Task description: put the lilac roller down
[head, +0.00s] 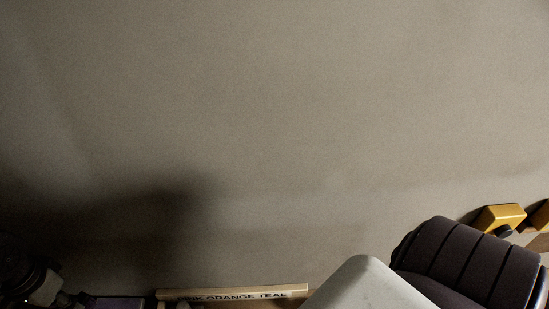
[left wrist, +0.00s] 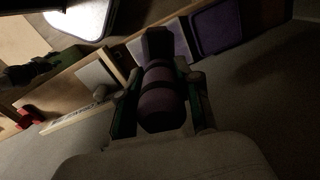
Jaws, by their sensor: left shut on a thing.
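The lilac roller (left wrist: 160,100) shows in the middle of the left wrist view, dim and purple with darker bands. My left gripper (left wrist: 160,74) is shut on it, with one finger on each side. The roller's far end lies over or near a wooden strip with coloured squares; I cannot tell whether it touches. In the head view only a dark part of my left arm shows at the bottom left corner, and the roller cannot be made out clearly. My right gripper is in neither view.
A wooden strip with purple squares (left wrist: 215,29) and a grey square (left wrist: 98,79) runs across the left wrist view. A label board reading "ORANGE TEAL" (head: 235,294) shows low in the head view. A yellow block (head: 501,216) is at the right. A red piece (left wrist: 28,117) lies left.

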